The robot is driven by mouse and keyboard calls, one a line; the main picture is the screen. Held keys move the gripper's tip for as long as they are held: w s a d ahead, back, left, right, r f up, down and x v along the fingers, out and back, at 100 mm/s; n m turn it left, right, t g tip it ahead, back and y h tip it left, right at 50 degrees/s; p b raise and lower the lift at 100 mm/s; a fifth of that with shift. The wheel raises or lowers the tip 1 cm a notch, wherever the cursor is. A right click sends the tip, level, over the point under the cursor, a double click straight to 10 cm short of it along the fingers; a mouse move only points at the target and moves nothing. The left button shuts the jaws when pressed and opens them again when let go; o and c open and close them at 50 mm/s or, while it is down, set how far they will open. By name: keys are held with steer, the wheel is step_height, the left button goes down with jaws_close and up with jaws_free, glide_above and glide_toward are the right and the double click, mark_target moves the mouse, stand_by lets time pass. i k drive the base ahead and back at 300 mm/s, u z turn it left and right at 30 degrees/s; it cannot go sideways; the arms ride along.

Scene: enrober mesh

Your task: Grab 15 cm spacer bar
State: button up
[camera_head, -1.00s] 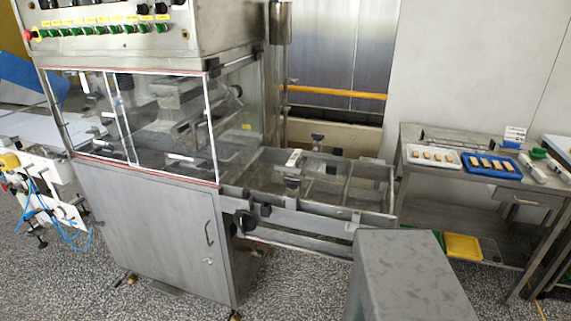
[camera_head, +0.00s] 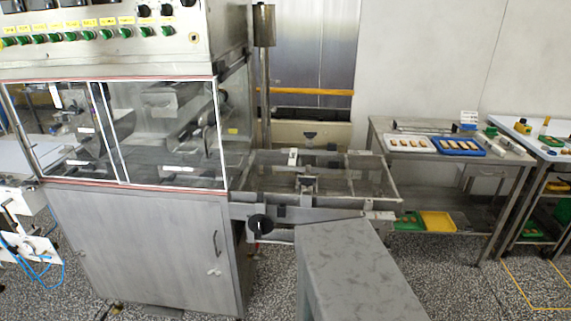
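I cannot make out a 15 cm spacer bar for certain. Thin metal bars (camera_head: 415,128) lie along the back edge of the steel side table (camera_head: 384,145) at the right, too small to measure. In front of them on that table are a white tray (camera_head: 389,147) and a blue tray (camera_head: 437,146), both with small brown pieces. The enrober (camera_head: 140,245) stands at left, with its open mesh section (camera_head: 345,181) reaching toward the table. My gripper is not in view.
A grey block shape (camera_head: 350,265) fills the lower foreground; I cannot tell whether it is mine. A yellow tray (camera_head: 437,222) sits on the side table's lower shelf. A second bench (camera_head: 510,130) stands far right. Speckled floor (camera_head: 470,285) is clear at lower right.

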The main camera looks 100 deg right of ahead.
mark_target(294, 153)
steer(key=i, duration=1.25)
steer(key=z, duration=0.15)
steer(key=k, duration=0.2)
steer(key=z, duration=2.75)
steer(key=i, duration=0.2)
steer(key=u, duration=0.05)
